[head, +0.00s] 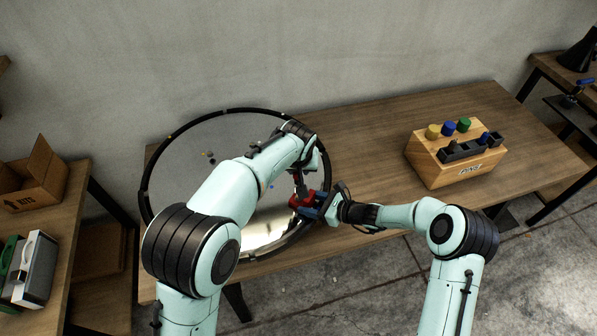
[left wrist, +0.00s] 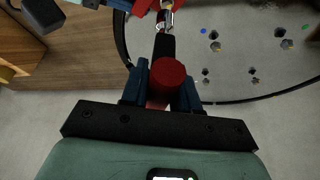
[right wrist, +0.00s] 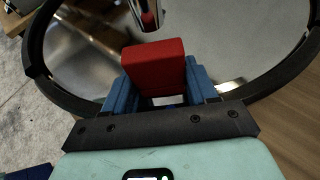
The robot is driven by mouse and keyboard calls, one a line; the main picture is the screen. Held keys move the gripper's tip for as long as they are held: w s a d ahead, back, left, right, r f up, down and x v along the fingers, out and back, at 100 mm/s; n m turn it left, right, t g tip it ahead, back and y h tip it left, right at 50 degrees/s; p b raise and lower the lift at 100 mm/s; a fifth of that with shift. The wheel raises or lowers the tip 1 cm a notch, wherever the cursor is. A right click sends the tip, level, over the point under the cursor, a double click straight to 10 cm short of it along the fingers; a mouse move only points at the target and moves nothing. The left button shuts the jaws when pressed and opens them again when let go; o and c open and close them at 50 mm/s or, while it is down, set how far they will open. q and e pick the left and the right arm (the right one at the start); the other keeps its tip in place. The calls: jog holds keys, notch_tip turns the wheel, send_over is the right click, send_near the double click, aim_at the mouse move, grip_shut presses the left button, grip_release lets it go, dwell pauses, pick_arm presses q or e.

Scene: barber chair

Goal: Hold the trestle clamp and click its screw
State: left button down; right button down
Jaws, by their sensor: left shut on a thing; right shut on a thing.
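The red trestle clamp (head: 300,201) is at the lower right part of a round shiny panel, low over the table's front half. My right gripper (head: 318,206) is shut on it; in the right wrist view its red block (right wrist: 155,68) sits between the blue fingers, with a metal shaft (right wrist: 145,14) beyond. My left gripper (head: 300,180) reaches down from above. In the left wrist view it is shut on a red round knob (left wrist: 168,80), with a dark shaft and chrome piece (left wrist: 164,22) beyond, seemingly the clamp's screw. The exact join is hidden.
A wooden box (head: 440,174) with coloured pegs sits on the right. A cardboard box (head: 35,180) is on a left side table. The table's middle is clear.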

pick_arm(q)
jog(key=shift+r, duration=0.7)
pick_arm(e)
jog(key=shift+c, duration=1.2)
grip_release()
jog(key=v, duration=1.2)
pick_arm(q)
jog(key=shift+f, duration=0.1)
pick_arm(e)
jog(key=shift+r, duration=0.1)
